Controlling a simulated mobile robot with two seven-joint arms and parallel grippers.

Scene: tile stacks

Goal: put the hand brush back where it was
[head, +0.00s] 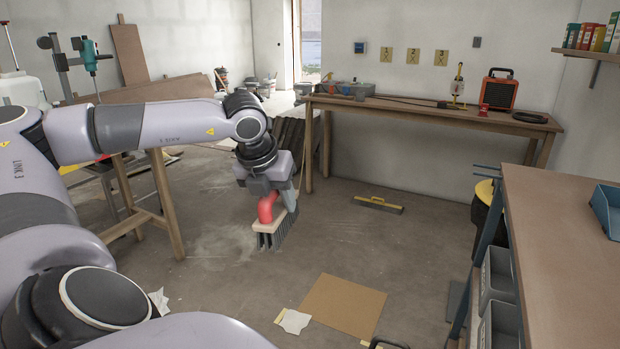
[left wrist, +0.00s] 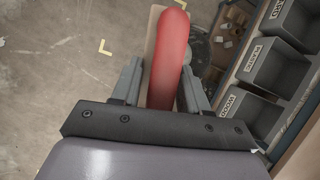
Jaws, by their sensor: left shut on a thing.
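The hand brush (head: 270,238) has a red handle, a pale wooden back and dark bristles. My left gripper (head: 284,193) is shut on its red handle and holds it in the air above the concrete floor, bristles down. In the left wrist view the red handle (left wrist: 170,60) sits between the two fingers of the left gripper (left wrist: 158,85), with part of the pale back beside it. Yellow corner marks (left wrist: 104,48) show on the floor in that view. My right gripper is not in view.
A wooden bench (head: 440,112) stands along the back wall with an orange heater (head: 499,92). A workbench (head: 560,230) with grey bins (head: 497,275) is at the right. A yellow-backed broom head (head: 378,204) and a cardboard sheet (head: 342,305) lie on the floor. A trestle (head: 165,205) stands left.

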